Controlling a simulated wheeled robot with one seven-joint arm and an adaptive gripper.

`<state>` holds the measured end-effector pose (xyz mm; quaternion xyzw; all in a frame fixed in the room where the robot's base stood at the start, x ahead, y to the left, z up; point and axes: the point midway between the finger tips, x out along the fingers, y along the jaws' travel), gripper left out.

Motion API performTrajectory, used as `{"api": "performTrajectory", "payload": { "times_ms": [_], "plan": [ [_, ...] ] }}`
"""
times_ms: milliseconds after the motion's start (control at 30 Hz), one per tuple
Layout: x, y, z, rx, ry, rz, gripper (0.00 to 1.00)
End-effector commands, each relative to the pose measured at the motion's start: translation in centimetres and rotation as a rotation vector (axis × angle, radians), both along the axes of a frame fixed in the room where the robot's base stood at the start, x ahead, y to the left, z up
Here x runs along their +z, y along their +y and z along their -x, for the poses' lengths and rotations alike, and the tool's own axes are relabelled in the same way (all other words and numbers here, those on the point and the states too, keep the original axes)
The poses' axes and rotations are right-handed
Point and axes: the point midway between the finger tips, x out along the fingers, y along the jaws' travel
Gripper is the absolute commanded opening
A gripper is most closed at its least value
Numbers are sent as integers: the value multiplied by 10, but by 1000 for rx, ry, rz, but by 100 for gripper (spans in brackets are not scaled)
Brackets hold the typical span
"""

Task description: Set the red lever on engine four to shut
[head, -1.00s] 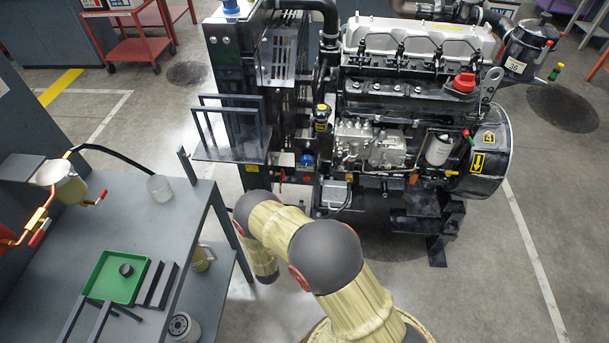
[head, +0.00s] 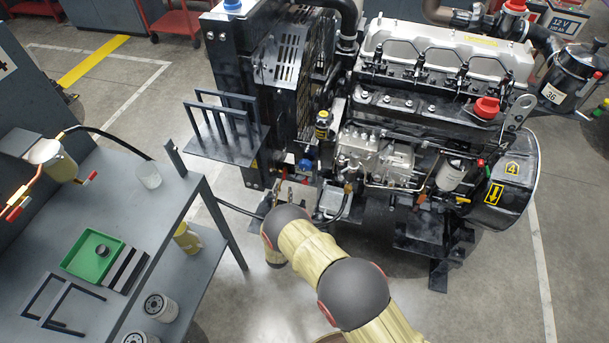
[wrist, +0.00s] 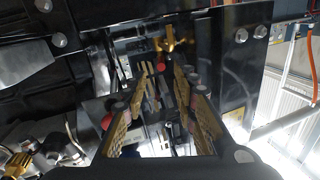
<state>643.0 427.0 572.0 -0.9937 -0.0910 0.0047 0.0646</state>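Engine four (head: 440,110) stands at the right of the head view, with a yellow 4 label (head: 511,168) on its black end housing. In the head view the gripper is low by the engine's left end, mostly hidden by my arm.
A grey workbench (head: 150,215) at the left holds a green tray (head: 78,262) and dark brackets. A black shelf (head: 215,145) juts from the radiator end. A hose runs from the bench.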

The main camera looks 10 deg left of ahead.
Motion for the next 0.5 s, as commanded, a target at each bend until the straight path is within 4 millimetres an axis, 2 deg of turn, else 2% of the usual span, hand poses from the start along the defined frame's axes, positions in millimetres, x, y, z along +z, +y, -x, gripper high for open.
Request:
{"api": "performTrajectory", "payload": {
  "times_ms": [167,267,500],
  "plan": [
    [-1,0,-2,-1,14,-64,29],
    [-1,1,-10,-3,15,-72,29],
    [-3,7,-45,-3,14,-70,29]
  ]
}}
